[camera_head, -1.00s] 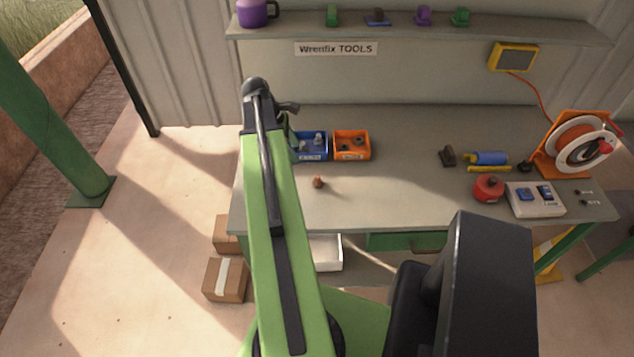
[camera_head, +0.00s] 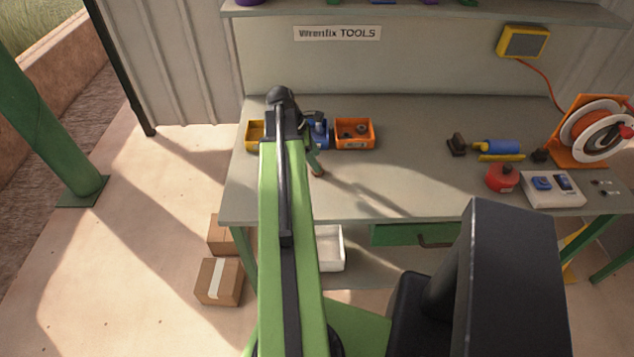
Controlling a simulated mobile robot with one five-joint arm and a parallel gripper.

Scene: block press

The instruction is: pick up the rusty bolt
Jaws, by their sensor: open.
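My gripper (camera_head: 316,168) is low over the left part of the grey workbench (camera_head: 400,190), just in front of the small parts bins. It is open, with its green fingers pointing down. The rusty bolt is not clearly visible now; the gripper covers the spot on the bench top where a small rusty brown piece stood earlier. I cannot tell whether the fingers are around the bolt or beside it.
A yellow bin (camera_head: 254,136), a blue bin (camera_head: 319,133) and an orange bin (camera_head: 354,134) stand behind my gripper. The bench middle is clear.

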